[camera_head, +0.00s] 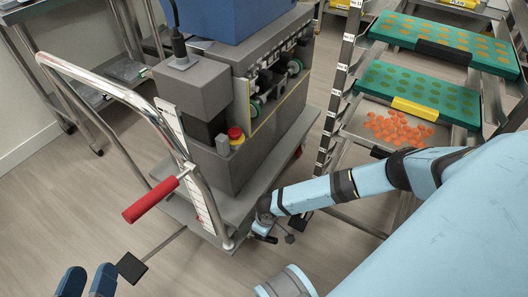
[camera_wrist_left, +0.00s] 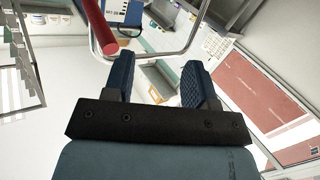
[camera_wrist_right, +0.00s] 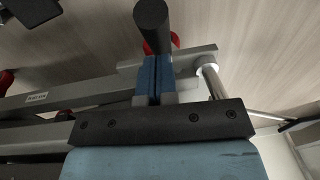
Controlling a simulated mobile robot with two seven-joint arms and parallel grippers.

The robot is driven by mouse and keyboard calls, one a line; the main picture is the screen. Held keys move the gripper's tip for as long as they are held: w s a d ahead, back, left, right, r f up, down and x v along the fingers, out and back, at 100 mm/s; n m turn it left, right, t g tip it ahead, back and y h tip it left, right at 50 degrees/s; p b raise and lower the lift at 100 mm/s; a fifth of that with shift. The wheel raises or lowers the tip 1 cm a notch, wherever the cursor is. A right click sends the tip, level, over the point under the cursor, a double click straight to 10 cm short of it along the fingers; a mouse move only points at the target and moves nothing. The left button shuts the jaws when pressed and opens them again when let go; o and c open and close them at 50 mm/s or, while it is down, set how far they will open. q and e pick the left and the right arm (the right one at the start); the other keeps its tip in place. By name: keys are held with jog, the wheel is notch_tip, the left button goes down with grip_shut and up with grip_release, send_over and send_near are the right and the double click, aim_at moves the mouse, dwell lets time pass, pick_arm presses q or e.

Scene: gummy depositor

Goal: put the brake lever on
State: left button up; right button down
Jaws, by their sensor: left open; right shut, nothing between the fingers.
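A red-gripped lever (camera_head: 152,200) sticks out beside the chrome push handle of the cart. It also shows as a red bar in the left wrist view (camera_wrist_left: 101,28). My left gripper (camera_head: 88,276) is open and empty at the lower left, below and apart from the red grip. My right gripper (camera_head: 267,234) is low beside the cart's base. In the right wrist view, its shut, empty fingers (camera_wrist_right: 158,62) point at a black cylindrical end (camera_wrist_right: 151,18). I cannot tell whether they touch it. Which part is the brake lever is not certain.
The grey cart (camera_head: 215,205) carries the depositor machine (camera_head: 225,75) with a red stop button (camera_head: 235,133). A black pad on a rod (camera_head: 131,267) stands out from the cart's base. A rack with green trays (camera_head: 420,88) is at right. Floor at left is clear.

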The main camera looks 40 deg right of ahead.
aim_at(274, 242)
jog(key=shift+s+d+f+t+p, duration=0.1)
jog(key=shift+s+t+p, duration=0.25)
jog(key=shift+p, duration=0.25)
jog(key=shift+s+d+f+t+y+p, duration=0.3)
jog(key=shift+s+f+t+y+p, duration=0.1)
jog(key=shift+s+f+t+p, duration=0.4)
jog(key=f+t, duration=0.1)
jog(key=s, duration=0.1)
jog(key=f+t+y, duration=0.1)
jog(key=shift+s+d+f+t, duration=0.25)
jog(key=shift+s+f+t, duration=0.05)
jog(key=shift+t, duration=0.05)
jog(key=shift+d+f, duration=0.1)
jog(key=shift+f, duration=0.1)
pick_arm(q)
jog(key=shift+n+t, duration=0.3)
jog(key=shift+t, duration=0.6)
jog(key=shift+a+r, duration=0.15)
jog(key=shift+r, duration=1.95)
pick_arm(e)
jog(key=shift+s+d+f, duration=0.15)
jog(key=shift+s+f, duration=0.05)
jog(key=shift+f, duration=0.8)
